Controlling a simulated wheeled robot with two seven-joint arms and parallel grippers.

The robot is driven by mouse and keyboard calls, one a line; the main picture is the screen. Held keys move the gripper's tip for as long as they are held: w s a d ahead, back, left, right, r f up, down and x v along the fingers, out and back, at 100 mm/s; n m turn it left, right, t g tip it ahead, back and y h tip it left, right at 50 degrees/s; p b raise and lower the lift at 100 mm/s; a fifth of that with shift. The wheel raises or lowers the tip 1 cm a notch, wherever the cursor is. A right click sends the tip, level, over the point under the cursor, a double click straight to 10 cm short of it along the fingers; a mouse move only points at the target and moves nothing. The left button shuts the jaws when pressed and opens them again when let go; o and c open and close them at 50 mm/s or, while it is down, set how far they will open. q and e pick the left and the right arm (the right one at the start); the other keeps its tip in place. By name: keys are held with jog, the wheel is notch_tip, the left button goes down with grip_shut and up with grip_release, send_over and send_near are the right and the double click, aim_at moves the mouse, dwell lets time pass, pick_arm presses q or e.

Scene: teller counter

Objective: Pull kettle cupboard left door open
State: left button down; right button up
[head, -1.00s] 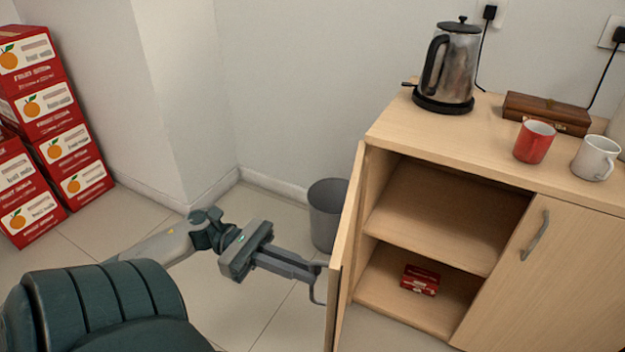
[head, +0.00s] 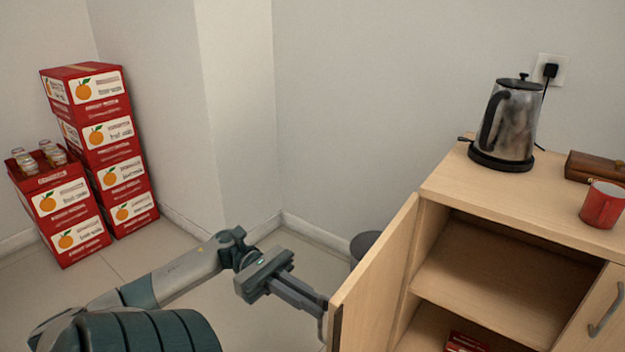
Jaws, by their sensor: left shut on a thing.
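The kettle cupboard (head: 475,200) stands at the right with a metal kettle (head: 511,125) on its top. Its left door (head: 375,280) stands wide open, swung out towards me, and the shelves inside show. My left gripper (head: 322,305) is shut on the door's handle (head: 322,328) at the door's outer face. The handle is partly hidden by the fingers and the door edge. The right door (head: 605,310) with its grey handle is shut. My right gripper is not in view.
A grey bin (head: 365,245) stands behind the open door, mostly hidden. Stacked red fruit cartons (head: 105,135) stand at the left by the wall. A red mug (head: 603,205) and a wooden box (head: 595,167) are on the cupboard top. A red packet (head: 466,342) lies inside.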

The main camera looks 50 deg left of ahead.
pick_arm(q)
jog(key=shift+w+a+r, duration=0.1)
jog(key=shift+w, duration=0.05)
jog(key=c, duration=1.9)
grip_release()
jog(key=shift+w, duration=0.15)
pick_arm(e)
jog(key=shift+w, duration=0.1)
pick_arm(q)
jog(key=v, duration=1.7)
jog(key=shift+a, duration=0.2)
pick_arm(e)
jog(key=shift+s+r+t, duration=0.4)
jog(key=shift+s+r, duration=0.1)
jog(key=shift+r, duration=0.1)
